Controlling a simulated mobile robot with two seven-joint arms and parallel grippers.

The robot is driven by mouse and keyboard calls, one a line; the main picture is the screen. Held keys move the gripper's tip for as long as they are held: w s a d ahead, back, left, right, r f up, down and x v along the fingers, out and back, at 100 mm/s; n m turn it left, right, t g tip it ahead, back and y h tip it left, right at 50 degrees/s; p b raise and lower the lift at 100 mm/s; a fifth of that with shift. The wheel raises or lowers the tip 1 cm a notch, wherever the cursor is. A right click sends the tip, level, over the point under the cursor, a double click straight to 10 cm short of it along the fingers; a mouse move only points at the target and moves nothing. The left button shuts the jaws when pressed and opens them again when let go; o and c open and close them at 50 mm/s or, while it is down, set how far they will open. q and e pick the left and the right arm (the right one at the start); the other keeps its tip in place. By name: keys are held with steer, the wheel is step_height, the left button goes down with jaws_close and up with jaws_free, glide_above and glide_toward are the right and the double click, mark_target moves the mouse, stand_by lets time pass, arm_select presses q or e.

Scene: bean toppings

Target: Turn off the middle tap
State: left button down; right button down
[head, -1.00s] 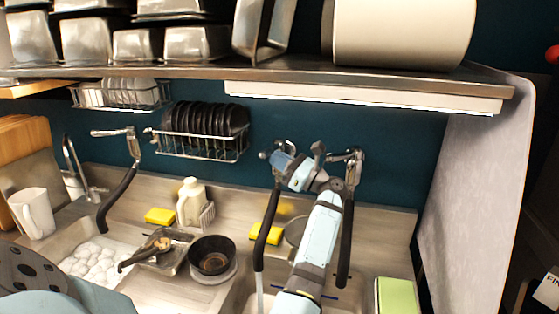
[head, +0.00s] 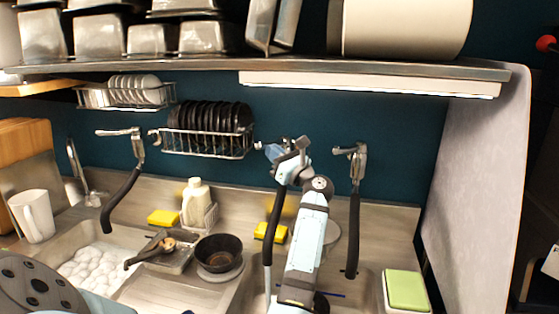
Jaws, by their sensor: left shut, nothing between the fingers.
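The middle tap (head: 274,228) has a dark curved spout hanging from the wall. A thin pale stream shows below its end. My left gripper (head: 275,151) is up at the top of this tap, by its wall fitting and handle. It is shut with nothing held, and it hides most of the handle, so I cannot tell whether they touch or how the handle is turned. The right tap (head: 354,215) hangs clear to the right, its lever (head: 342,151) pointing left. The left tap (head: 122,188) has its lever pointing left. My right gripper is not in view.
A shelf (head: 180,67) with metal pans runs above the taps. A rack of dark plates (head: 205,142) hangs left of the middle tap. A soap bottle (head: 195,202), yellow sponges (head: 163,217) and a dark bowl (head: 218,250) stand around the sinks. A green sponge (head: 406,289) lies at right.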

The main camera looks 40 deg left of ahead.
arm_select(q)
steer(key=shift+s+a+t+b, duration=0.25)
steer(key=shift+a+t+b, duration=0.4)
steer(key=shift+a, duration=0.1)
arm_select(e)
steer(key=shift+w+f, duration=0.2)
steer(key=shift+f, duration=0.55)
arm_select(q)
steer(key=shift+m, duration=0.3)
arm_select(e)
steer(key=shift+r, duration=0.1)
arm_select(q)
steer(key=shift+g, duration=0.25)
